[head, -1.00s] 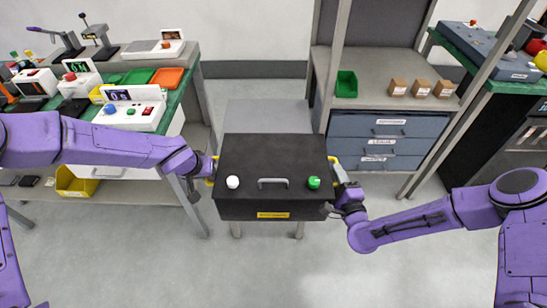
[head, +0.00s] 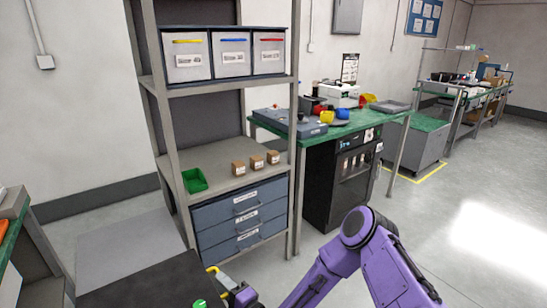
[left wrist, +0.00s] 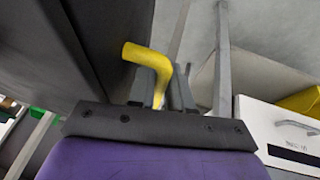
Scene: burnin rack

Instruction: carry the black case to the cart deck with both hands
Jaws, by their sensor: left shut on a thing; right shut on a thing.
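The black case (head: 140,287) is at the bottom left of the head view, cut off by the frame edge. A green knob (head: 200,303) shows on its lid. My right gripper (head: 232,290) is shut on the yellow handle (head: 213,270) at the case's right side. In the left wrist view my left gripper (left wrist: 160,90) is shut on the other yellow handle (left wrist: 150,58), beside the dark case wall (left wrist: 40,50). My left gripper is outside the head view. A grey cart with a green deck (head: 428,122) stands far off at the right, inside a yellow floor marking.
A grey flat surface (head: 120,238) lies just behind the case. A shelf rack (head: 222,173) with blue drawers stands close by. Right of it is a green-topped bench (head: 350,122) with a black cabinet (head: 340,180) below. Open floor (head: 480,220) lies at the right.

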